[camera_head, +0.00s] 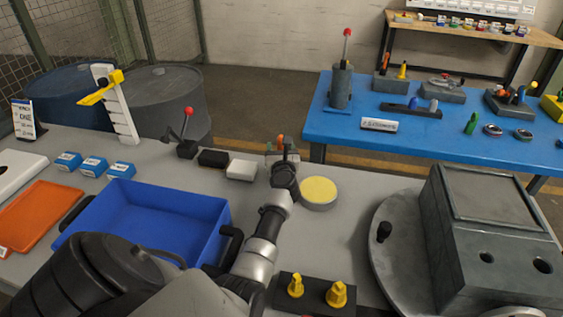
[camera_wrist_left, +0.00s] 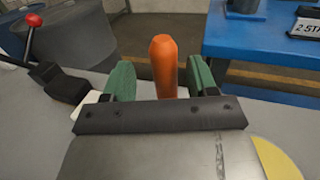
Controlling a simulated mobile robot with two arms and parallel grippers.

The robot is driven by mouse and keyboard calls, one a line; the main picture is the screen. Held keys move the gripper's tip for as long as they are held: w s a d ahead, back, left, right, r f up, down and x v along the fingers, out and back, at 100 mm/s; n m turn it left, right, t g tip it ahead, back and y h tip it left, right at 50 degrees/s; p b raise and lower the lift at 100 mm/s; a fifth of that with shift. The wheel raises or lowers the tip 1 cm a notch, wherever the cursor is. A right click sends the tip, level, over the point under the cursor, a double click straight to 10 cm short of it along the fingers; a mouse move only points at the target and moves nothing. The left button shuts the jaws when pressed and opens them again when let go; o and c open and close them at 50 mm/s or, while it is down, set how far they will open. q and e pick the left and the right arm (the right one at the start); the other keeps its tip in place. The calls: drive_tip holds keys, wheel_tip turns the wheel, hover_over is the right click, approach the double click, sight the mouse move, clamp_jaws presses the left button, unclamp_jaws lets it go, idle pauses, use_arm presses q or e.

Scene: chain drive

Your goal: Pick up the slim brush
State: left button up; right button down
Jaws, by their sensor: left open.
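An upright orange handle (camera_wrist_left: 165,66), which I take to be the slim brush, stands between the green finger pads of my left gripper (camera_wrist_left: 162,82). A gap shows on either side of it, wider on the left, so the jaws are open around it and not closed on it. In the head view only the orange tip (camera_head: 281,138) shows, just beyond my left gripper (camera_head: 284,152), at the table's far edge. Its lower part and any bristles are hidden behind the gripper. My right gripper is not in view.
A blue tray (camera_head: 222,240) lies left of my left forearm. A white block (camera_head: 242,170), a black block (camera_head: 213,158) and a red-knobbed lever (camera_head: 187,128) stand left of the gripper. A yellow-topped round pad (camera_head: 319,189) is close on the right. A large grey machine housing (camera_head: 490,225) stands further right.

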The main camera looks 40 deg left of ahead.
use_arm(q)
drive_tip(key=x, duration=0.4)
drive_tip(key=shift+w+d+f+b, duration=0.1)
drive_tip(key=shift+w+f+b, duration=0.15)
drive_tip(key=shift+b, duration=0.15)
drive_tip(key=c, duration=1)
drive_tip(key=shift+r, duration=0.1)
